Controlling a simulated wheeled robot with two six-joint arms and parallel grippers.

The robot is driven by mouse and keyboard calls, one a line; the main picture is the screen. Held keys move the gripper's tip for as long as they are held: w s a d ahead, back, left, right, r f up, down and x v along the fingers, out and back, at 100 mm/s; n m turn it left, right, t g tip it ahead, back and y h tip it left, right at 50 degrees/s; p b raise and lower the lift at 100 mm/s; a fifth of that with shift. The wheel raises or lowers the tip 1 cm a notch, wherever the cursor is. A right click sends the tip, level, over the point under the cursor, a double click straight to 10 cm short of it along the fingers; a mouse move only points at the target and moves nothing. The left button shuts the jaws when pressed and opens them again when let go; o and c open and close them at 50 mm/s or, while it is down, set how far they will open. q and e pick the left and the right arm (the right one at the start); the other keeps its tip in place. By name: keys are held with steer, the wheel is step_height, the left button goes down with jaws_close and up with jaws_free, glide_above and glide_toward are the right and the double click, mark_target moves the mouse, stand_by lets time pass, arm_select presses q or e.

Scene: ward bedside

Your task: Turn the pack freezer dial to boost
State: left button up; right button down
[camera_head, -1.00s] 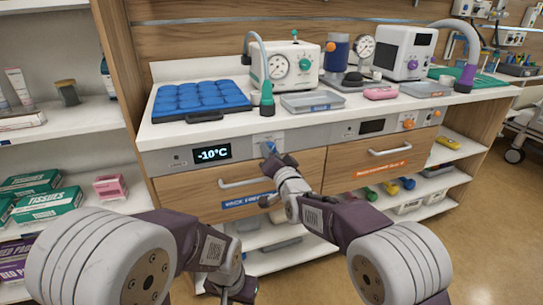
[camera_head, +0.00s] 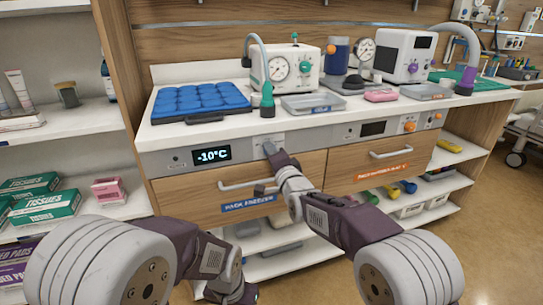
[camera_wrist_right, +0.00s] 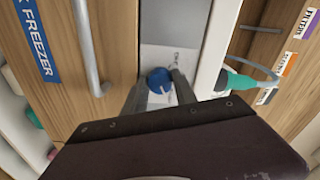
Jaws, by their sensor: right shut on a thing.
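The blue pack freezer dial (camera_wrist_right: 159,80) sits on a pale panel in the right wrist view, with a light pointer mark on its face. My right gripper (camera_wrist_right: 160,88) is shut on it, one finger on each side. In the head view my right gripper (camera_head: 268,149) is at the control panel and hides the dial. The freezer display (camera_head: 211,155) to its left reads -10°C. The blue PACK FREEZER label (camera_head: 248,202) is on the drawer below. The setting marks by the dial are too small to read. My left gripper (camera_head: 232,290) is low in front, its jaws unclear.
The freezer drawer handle (camera_head: 250,183) sticks out below the panel, close to my right gripper. A blue pack tray (camera_head: 200,98) and a white device with a gauge (camera_head: 287,66) stand on the counter above. An orange dial (camera_head: 410,126) is further right.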

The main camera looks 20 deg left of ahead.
stand_by(0.3)
steer(key=c, duration=1)
jaws_free()
steer(key=p+v, duration=0.1)
steer(key=v, duration=0.8)
steer(key=shift+p, duration=0.4)
steer(key=shift+d, duration=0.1)
